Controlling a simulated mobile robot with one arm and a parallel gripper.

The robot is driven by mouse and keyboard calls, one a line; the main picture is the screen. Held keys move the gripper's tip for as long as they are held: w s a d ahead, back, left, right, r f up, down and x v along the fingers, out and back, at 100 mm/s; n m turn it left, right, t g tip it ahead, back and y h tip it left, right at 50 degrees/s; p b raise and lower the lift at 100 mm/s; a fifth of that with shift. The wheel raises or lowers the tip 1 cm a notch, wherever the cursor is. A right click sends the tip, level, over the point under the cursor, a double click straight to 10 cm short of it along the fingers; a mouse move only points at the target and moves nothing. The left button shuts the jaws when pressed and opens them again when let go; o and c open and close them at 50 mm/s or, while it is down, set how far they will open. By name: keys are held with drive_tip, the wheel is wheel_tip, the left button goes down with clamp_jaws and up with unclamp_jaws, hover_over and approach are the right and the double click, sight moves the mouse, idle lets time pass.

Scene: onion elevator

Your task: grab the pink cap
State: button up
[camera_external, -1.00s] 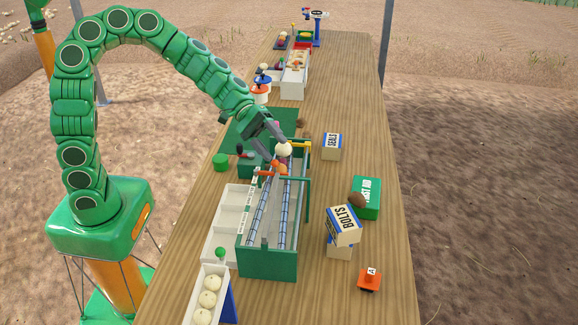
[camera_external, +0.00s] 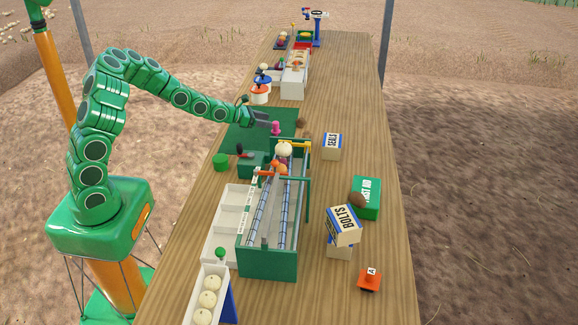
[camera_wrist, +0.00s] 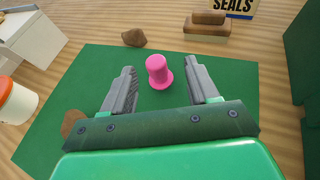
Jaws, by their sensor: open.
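The pink cap (camera_external: 276,128) stands upright on the green mat (camera_external: 236,137), near the mat's right side. In the wrist view the pink cap (camera_wrist: 158,71) has a round top and a wider rim at its base. My gripper (camera_external: 268,119) is open and empty just left of the cap in the external view. In the wrist view the two fingers of my gripper (camera_wrist: 162,77) point toward the cap, which shows between their tips. I cannot tell exactly how far past the tips the cap stands.
A green-framed elevator trough (camera_external: 268,262) with an onion (camera_external: 284,149) at its far end stands in front of the mat. A brown lump (camera_wrist: 134,37) lies by the mat's edge. A SEALS box (camera_external: 331,147) is to the right. An orange-and-white tub (camera_wrist: 14,101) is at left.

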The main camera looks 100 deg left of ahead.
sight(279, 130)
drive_tip(key=shift+s+a+f, duration=0.25)
drive_tip(key=shift+f, duration=0.1)
drive_tip(key=shift+w+a+f, duration=0.1)
drive_tip(key=shift+w, duration=0.05)
drive_tip(key=shift+x, duration=3.2)
drive_tip(key=shift+w+a+f, duration=0.1)
drive_tip(key=shift+w+a, duration=0.05)
drive_tip(key=shift+w, duration=0.25)
drive_tip(key=c, duration=1)
